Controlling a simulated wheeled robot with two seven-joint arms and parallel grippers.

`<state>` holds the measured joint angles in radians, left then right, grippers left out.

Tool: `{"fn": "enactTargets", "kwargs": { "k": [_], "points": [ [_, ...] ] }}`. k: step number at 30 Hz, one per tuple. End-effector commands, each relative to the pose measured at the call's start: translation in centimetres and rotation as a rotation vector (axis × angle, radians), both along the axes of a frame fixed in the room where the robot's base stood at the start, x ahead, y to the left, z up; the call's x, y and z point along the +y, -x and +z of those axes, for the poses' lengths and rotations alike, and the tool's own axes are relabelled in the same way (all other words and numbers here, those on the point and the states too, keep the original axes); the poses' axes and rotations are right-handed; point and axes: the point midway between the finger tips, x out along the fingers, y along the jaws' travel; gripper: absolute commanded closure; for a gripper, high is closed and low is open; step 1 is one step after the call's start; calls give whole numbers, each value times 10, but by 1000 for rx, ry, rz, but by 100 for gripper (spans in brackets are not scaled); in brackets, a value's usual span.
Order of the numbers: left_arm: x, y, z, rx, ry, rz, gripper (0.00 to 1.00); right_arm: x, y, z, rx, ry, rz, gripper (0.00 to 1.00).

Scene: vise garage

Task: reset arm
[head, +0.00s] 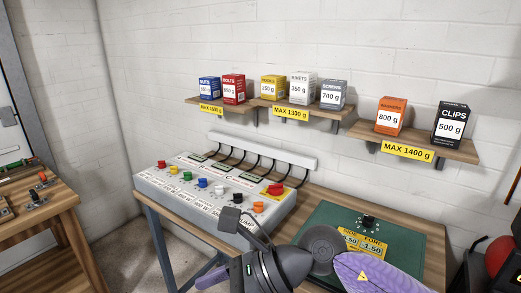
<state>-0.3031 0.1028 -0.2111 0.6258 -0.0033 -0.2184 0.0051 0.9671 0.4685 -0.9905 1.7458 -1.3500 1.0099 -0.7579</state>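My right arm comes in from the lower right, with a purple link bearing a yellow warning triangle. Its dark wrist reaches left across the front of the workbench. My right gripper (207,281) is at the bottom edge, left of the wrist, in front of the switch console. Only a pale purple part of it shows, and the frame cuts it off, so its opening cannot be made out. Nothing is visibly held. My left gripper is not in view.
The switch console (170,186) with coloured knobs stands on the workbench (325,200). A green panel (405,244) with a black knob lies right of it. Wall shelves (455,150) hold several boxes. A wooden table (50,208) is at left; a red object (500,255) is at right.

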Motion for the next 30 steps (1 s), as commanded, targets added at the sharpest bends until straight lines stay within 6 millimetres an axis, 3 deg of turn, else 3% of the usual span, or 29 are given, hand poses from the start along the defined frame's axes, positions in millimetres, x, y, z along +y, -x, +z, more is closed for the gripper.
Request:
{"fn": "enactTargets", "kwargs": {
  "k": [2,4,5,6,7,8,10,12,14,15,18,21,27,28,30],
  "points": [
    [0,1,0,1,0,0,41,21,10,31,205,-296,-116,22],
    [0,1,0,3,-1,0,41,20,2,66,468,-606,-280,22],
    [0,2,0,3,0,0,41,11,-7,79,611,-750,-370,22],
    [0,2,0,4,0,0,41,-9,-24,87,827,-947,-513,22],
    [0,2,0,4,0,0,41,-31,-38,85,1006,-1094,-637,22],
    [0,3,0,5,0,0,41,-56,-51,73,1189,-1231,-772,22],
    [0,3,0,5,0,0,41,-111,-64,24,1570,-1484,-1081,22],
    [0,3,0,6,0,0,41,-148,-54,-28,1847,-1643,-1347,22],
    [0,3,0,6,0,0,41,-170,-36,-66,2026,-1731,-1547,22],
    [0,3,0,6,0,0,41,-180,-21,-88,-2005,1675,1578,22],
    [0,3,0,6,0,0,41,-198,20,-131,-1788,1424,1515,22],
    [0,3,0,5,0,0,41,-208,64,-160,-1601,1224,1463,22],
    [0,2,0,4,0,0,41,-216,152,-191,-1272,899,1379,22],
    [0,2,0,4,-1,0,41,-217,160,-196,-1238,868,1371,22],
    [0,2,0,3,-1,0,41,-216,153,-224,-1235,862,1384,22]
  ]
}}
